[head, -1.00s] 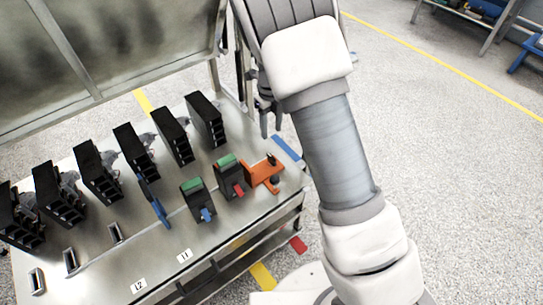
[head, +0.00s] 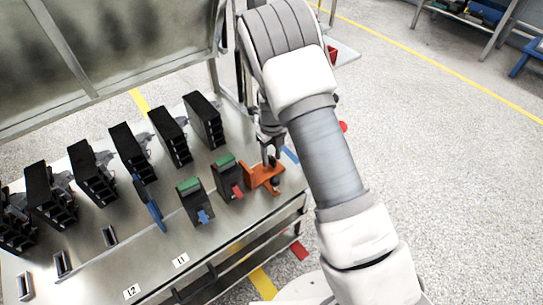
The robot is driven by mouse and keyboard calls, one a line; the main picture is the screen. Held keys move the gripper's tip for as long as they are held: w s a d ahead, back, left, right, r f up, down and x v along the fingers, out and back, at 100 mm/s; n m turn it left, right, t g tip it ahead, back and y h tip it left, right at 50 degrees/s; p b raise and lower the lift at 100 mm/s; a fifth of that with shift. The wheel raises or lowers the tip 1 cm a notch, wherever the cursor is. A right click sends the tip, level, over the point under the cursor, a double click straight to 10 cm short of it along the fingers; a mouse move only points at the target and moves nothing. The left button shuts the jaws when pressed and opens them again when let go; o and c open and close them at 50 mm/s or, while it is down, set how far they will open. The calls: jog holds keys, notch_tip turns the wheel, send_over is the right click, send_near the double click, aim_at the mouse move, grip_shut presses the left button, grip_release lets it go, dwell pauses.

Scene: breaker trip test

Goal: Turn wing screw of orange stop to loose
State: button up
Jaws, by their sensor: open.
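The orange stop (head: 257,179) stands at the right end of the metal bench, beside the breaker with the red lever. My gripper (head: 271,160) is over the stop, pointing down, with its fingers at the stop's back upper part. The fingers are open.
Two black breakers with green tops stand left of the stop, one with a red lever (head: 237,191), one with a blue lever (head: 204,215). A blue strip (head: 290,155) lies right of my gripper. Several black units line the bench's back. The bench front (head: 150,262) has clear room.

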grip_shut()
